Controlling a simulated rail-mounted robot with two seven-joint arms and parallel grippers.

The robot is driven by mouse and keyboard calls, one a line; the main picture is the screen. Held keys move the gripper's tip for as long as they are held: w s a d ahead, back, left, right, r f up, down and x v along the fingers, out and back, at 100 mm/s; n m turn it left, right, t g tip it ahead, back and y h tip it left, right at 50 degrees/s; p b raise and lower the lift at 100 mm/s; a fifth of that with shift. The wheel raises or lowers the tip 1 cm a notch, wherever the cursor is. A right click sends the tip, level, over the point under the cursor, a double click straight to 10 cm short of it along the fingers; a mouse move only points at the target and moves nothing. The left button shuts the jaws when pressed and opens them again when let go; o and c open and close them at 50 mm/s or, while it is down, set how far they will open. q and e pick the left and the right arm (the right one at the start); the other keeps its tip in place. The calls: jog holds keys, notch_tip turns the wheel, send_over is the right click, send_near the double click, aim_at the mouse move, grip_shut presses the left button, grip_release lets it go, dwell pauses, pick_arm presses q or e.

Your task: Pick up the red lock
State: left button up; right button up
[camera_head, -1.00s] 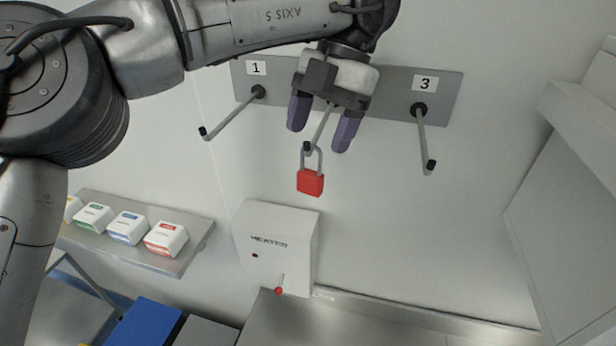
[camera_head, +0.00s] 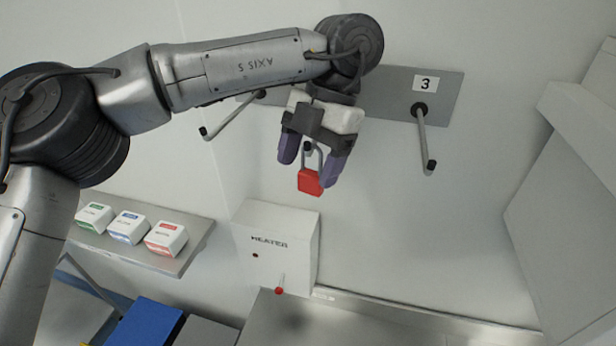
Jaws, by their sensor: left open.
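The red lock (camera_head: 310,183) hangs by its grey shackle from the middle peg, whose dark tip (camera_head: 308,146) shows above it. My left gripper (camera_head: 307,170) is open, with its two purple fingers pointing down. In the picture one finger lies to the left of the shackle and the other overlaps the lock's right side. I cannot tell whether the fingers touch the lock. The gripper hides most of the middle peg. My right gripper is not in view.
A grey plate (camera_head: 450,95) on the wall carries a left peg (camera_head: 230,117) and a right peg (camera_head: 422,140) marked 3. Below are a white heater box (camera_head: 275,255) and a shelf (camera_head: 190,250) with several small boxes.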

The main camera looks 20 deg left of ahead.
pick_arm(q)
jog(key=c, duration=1)
jog(key=shift+r, duration=0.1)
